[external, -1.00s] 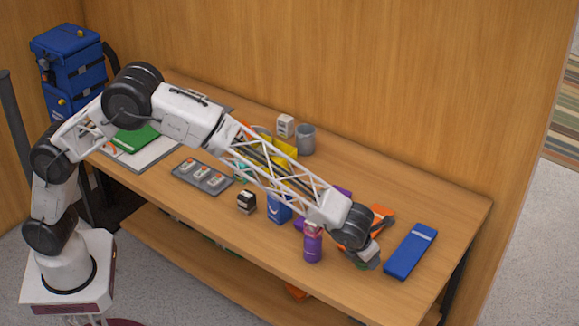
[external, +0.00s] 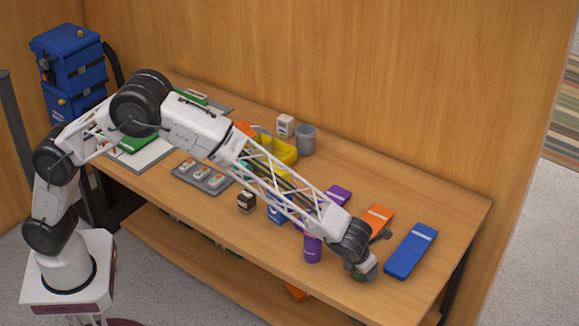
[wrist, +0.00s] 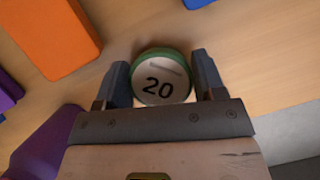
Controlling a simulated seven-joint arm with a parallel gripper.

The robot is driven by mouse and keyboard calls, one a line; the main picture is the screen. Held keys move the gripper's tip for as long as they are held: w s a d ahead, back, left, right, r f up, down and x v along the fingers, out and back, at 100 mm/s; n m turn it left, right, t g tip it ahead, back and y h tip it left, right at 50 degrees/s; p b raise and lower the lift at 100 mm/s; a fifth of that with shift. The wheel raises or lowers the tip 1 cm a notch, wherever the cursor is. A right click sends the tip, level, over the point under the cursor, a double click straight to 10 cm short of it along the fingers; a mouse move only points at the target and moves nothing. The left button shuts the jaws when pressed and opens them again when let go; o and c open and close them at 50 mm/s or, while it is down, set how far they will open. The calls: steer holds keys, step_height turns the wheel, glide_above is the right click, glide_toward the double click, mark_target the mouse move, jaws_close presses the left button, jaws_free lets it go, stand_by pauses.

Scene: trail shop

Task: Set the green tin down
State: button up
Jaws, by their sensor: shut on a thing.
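The green tin (wrist: 160,80) is round, with a green rim and a pale lid marked "20". In the wrist view it sits between the two fingers of my gripper (wrist: 162,82), which is shut on it. In the external view the tin (external: 366,272) shows under my gripper (external: 362,267), near the table's front right edge. I cannot tell whether its base touches the table.
An orange case (external: 378,219) and a blue case (external: 411,251) lie behind and to the right. A purple bottle (external: 312,248) stands to the left. A yellow bin (external: 283,151) is farther back. The wooden table (external: 400,297) is bare in front of the blue case.

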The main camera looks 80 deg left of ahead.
steer(key=shift+f, duration=0.1)
steer(key=o, duration=1)
steer(key=v, duration=1.2)
stand_by(0.5)
